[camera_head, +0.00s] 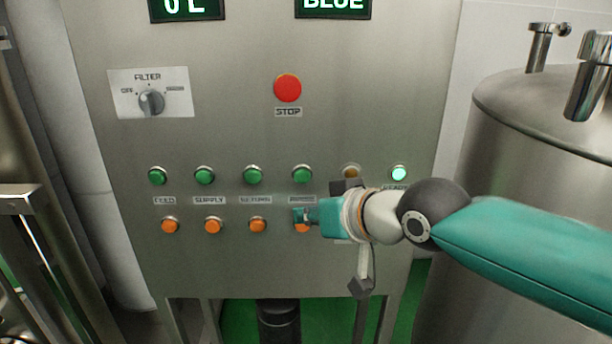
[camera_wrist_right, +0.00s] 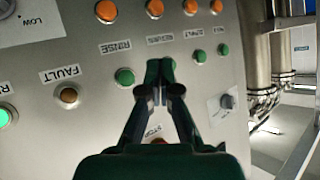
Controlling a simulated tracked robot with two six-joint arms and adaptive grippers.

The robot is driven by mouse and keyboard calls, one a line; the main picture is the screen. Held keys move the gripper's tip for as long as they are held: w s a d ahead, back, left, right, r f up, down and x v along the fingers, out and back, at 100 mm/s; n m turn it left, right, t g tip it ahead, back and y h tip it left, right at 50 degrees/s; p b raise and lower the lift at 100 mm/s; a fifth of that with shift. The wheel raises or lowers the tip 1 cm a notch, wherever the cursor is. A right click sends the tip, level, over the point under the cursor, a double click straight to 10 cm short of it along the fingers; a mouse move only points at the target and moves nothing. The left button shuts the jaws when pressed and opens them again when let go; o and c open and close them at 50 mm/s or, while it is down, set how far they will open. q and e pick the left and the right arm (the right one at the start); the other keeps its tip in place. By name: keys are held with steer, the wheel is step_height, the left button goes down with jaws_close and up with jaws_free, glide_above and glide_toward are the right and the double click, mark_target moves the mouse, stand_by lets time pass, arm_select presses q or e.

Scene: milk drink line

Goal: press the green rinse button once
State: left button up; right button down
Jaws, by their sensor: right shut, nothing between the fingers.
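The green rinse button (camera_head: 302,174) sits on the steel panel above the RINSE label, the fourth green one from the left. It also shows clear in the right wrist view (camera_wrist_right: 124,77), to the left of the fingertips. My right gripper (camera_head: 303,215) is shut and empty, in front of the panel. In the head view its tip is below the green rinse button and partly covers the RINSE label and the orange button (camera_head: 302,228) under it. In the right wrist view the closed fingertips (camera_wrist_right: 161,90) overlap the area beside the return button. My left gripper is not in view.
Other green buttons (camera_head: 253,175) and orange buttons (camera_head: 258,224) sit close by in rows. An amber fault button (camera_head: 351,172) and a lit ready lamp (camera_head: 399,173) are to the right. A red stop button (camera_head: 287,88) is above. A steel tank (camera_head: 520,130) stands at right.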

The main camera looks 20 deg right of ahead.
mark_target(302, 176)
steer(key=shift+w, duration=0.1)
stand_by(0.3)
steer(key=w, duration=0.2)
steer(key=w+d, duration=0.1)
steer(key=w, duration=0.2)
steer(key=w+d, duration=0.1)
steer(key=w, duration=0.2)
steer(key=shift+w+d, duration=0.15)
steer(key=shift+d, duration=0.1)
steer(key=shift+w, duration=0.1)
stand_by(1.3)
steer(key=shift+w+d, duration=0.1)
steer(key=shift+w, duration=0.3)
steer(key=shift+w+d+r, duration=0.1)
steer(key=shift+w+d, duration=0.05)
steer(key=shift+w, duration=0.25)
stand_by(0.6)
steer(key=shift+s, duration=0.1)
steer(key=shift+s+a, duration=0.25)
steer(key=shift+s, duration=0.5)
steer(key=shift+s, duration=0.1)
